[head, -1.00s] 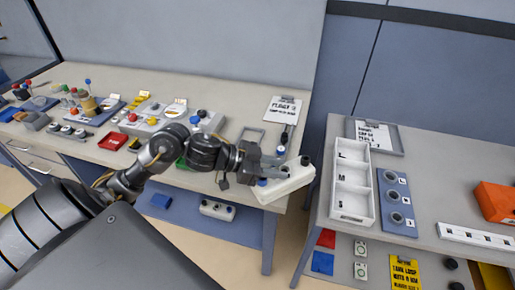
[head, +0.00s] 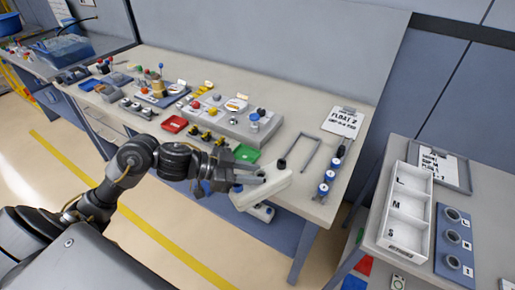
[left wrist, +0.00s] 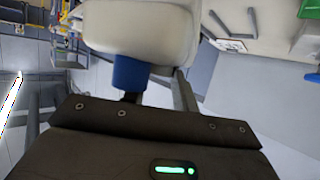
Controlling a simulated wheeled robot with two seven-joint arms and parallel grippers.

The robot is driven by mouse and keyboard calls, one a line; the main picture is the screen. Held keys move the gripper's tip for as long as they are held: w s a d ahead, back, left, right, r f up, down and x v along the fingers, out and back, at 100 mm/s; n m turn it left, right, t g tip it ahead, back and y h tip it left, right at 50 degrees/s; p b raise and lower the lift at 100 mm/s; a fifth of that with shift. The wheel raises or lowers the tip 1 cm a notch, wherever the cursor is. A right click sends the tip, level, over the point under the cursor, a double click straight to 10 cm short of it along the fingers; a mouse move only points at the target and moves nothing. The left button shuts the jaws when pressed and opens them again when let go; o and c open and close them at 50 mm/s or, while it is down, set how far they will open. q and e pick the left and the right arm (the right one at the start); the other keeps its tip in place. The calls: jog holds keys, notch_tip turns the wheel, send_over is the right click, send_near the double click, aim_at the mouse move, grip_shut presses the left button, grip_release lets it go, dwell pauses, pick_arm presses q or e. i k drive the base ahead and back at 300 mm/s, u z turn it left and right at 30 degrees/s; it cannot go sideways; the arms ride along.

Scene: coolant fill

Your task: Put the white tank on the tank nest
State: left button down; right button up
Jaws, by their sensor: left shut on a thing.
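The white tank (head: 265,190) is a rounded white block with a dark cap on top and a blue part at the gripper side. My left gripper (head: 250,181) is shut on it, holding it tilted in front of the bench's front edge. In the left wrist view the tank (left wrist: 145,28) fills the top middle, with its blue part (left wrist: 131,72) close to the fingers. A grey open rectangular frame (head: 313,151) lies on the bench just beyond the tank; it looks like the tank nest, apart from the tank. My right gripper is not in view.
Several blue-capped jars (head: 323,189) stand right of the frame, near the bench's right edge. A green tray (head: 246,153) and a grey box with knobs (head: 235,122) lie to the left. A second table with a white divided tray (head: 407,215) stands right, across a gap.

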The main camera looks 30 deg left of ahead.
aim_at(295, 159)
jog(key=u, duration=0.45)
jog(key=i, duration=0.35)
jog(key=z, duration=1.25)
